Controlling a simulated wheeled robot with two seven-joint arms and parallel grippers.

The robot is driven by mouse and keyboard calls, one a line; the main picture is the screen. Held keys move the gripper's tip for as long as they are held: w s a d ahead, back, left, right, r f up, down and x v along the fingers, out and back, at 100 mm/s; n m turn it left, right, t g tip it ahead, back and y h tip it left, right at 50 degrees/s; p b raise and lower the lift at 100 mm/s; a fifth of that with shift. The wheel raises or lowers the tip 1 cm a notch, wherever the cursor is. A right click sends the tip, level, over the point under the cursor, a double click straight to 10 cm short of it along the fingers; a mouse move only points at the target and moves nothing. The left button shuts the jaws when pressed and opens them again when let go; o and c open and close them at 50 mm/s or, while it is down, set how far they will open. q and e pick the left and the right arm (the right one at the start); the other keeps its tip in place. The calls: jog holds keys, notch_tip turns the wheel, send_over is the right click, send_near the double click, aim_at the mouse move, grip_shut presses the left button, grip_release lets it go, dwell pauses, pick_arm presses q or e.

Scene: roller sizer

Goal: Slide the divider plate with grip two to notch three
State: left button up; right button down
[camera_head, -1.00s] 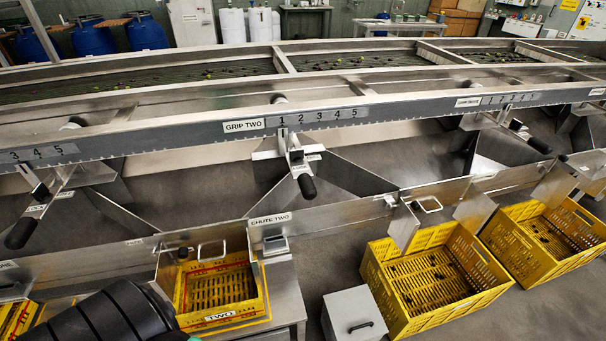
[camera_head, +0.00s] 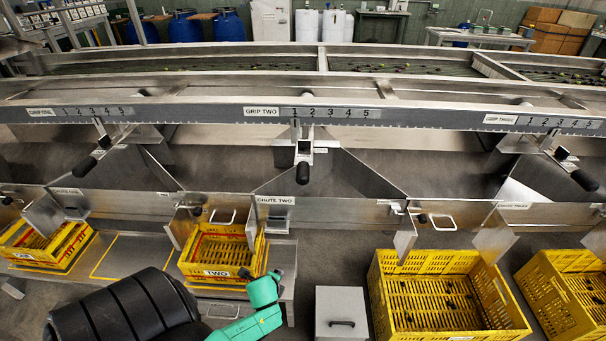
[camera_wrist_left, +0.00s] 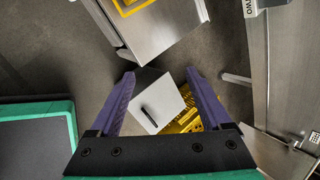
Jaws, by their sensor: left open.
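The grip two rail label (camera_head: 262,111) is on the long metal beam, with numbers 1 to 5 (camera_head: 330,113) to its right. The grip two handle (camera_head: 303,173), a black knob on a metal bracket, hangs below number 1. My right gripper is not visible.
A grey box with a black handle (camera_head: 341,316) stands on the floor and shows between the fingers in the wrist view (camera_wrist_left: 158,103). Yellow crates stand under the chutes, including crate two (camera_head: 220,272) and a large one (camera_head: 440,300). Neighbouring handles (camera_head: 84,166) hang left and right.

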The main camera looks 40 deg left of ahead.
pick_arm(q)
jog(key=w+a+r+m+t+y, duration=0.15)
jog(key=w+r+m, duration=0.45)
jog(key=r, duration=0.7)
jog(key=m+t+y, duration=0.3)
jog(key=m+t, duration=0.2)
jog(key=m, duration=0.1)
send_near(303, 173)
jog(key=shift+h, duration=0.25)
jog(key=x, duration=1.3)
jog(key=shift+s+a+f, duration=0.2)
jog(key=shift+s+f, duration=0.15)
jog(key=shift+d, duration=0.1)
grip_shut()
